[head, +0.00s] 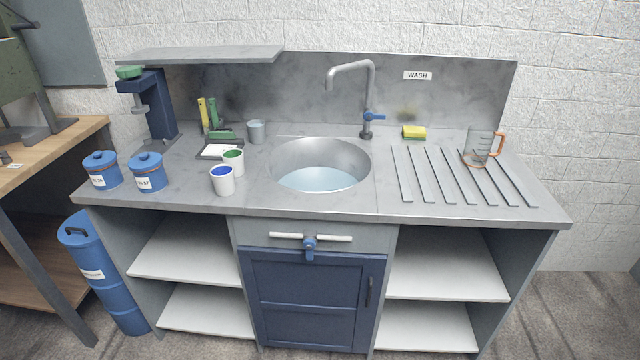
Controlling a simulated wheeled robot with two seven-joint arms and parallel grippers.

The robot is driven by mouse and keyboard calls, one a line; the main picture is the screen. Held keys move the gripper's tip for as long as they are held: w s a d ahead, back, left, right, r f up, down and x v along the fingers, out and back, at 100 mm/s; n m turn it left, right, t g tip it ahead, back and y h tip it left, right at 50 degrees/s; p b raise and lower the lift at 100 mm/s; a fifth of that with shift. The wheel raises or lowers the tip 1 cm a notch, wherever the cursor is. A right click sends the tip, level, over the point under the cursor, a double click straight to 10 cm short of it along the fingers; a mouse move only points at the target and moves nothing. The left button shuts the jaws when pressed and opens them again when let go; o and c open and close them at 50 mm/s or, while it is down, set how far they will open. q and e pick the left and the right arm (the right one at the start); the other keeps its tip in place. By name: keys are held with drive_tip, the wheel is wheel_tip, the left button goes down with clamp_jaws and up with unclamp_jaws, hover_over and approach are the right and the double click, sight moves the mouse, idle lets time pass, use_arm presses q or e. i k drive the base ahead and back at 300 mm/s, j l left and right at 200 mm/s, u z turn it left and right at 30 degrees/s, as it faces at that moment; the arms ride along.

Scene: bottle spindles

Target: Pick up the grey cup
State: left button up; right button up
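A small grey cup (256,132) stands upright at the back of the grey counter (300,205), left of the round sink (322,182). It stands apart from the things around it. Neither of my grippers shows in the head view, so I cannot see whether they are open or shut.
Two white cups, one with a green inside (233,163) and one with a blue inside (223,181), stand in front of it. Blue lidded canisters (148,173) are at the left. A shelf (200,54) overhangs the back left. A glass jug (478,147) stands at the right.

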sight(256, 129)
drive_tip(key=i+l+z, duration=0.25)
drive_tip(key=i+l, duration=0.15)
drive_tip(key=i, duration=0.3)
drive_tip(key=i+l+z, duration=0.15)
drive_tip(key=i, duration=0.2)
